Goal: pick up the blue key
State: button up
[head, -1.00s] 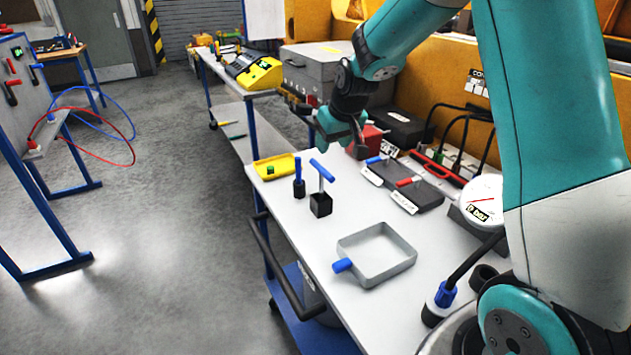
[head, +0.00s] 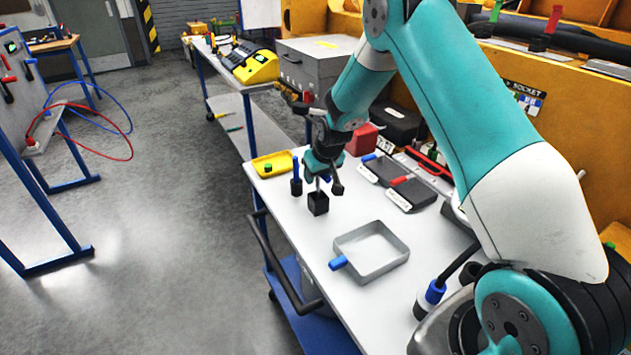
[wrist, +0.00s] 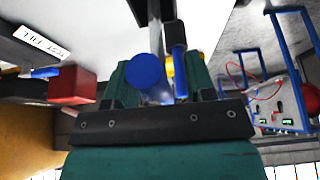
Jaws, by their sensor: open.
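The blue key has a blue crossbar handle on a metal shaft and stands upright in a black block (head: 318,204) on the white bench. My gripper (head: 323,178) is right over it in the head view and hides most of the handle. In the wrist view the round blue end of the key's handle (wrist: 146,71) lies between my two teal fingers (wrist: 160,80). The fingers are open, with the handle nearer the left one. I cannot tell whether either finger touches it.
A blue rod in a black holder (head: 296,183) stands close by on the left. A yellow tray (head: 272,165) lies behind it. A grey tray with a blue handle (head: 372,254) lies in front. Black blocks (head: 410,196) and a red box (head: 362,139) are to the right.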

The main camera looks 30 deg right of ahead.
grip_shut()
jog(key=shift+r, duration=0.15)
